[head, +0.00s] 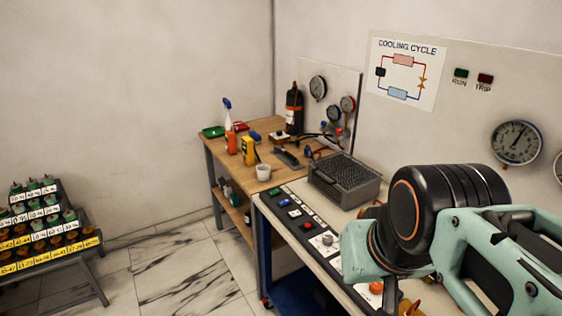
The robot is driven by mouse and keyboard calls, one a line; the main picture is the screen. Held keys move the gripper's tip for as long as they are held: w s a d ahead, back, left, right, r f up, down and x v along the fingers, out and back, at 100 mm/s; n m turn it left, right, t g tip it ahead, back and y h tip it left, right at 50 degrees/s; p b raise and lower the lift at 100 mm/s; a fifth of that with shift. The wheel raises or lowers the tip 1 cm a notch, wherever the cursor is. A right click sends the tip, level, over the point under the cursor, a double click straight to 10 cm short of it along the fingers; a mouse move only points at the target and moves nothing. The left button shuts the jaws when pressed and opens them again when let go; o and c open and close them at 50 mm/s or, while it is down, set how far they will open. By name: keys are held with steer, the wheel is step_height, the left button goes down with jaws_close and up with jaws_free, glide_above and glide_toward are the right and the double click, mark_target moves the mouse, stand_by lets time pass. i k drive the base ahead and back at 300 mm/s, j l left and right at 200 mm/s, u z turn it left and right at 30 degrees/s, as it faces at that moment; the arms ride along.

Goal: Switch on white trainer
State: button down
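The white trainer is a bench with a pale top and an upright back panel (462,112). A dark control strip (299,222) runs along its front edge, with a blue button (284,203), a red button (307,225), a white knob (327,240) and an orange-red control (376,288). The green RUN lamp (461,73) and the red TRIP lamp (485,79) both look dark. My teal and black arm covers the right part of the bench and strip. My gripper's fingers do not show.
A grey finned unit (344,181) stands on the trainer. A wooden workbench (222,150) with bottles, a white cup (263,171) and tools stands beyond. A stepped rack (50,242) of labelled parts is at left. Marble-patterned floor (180,270) between is clear.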

mark_target(297, 213)
steer(key=i+j+z, duration=0.35)
steer(key=i+j, duration=0.15)
steer(key=i+j+z, duration=0.15)
steer(key=j, duration=0.3)
steer(key=i+j+z, duration=0.35)
steer(key=j, duration=0.4)
steer(key=i, duration=0.05)
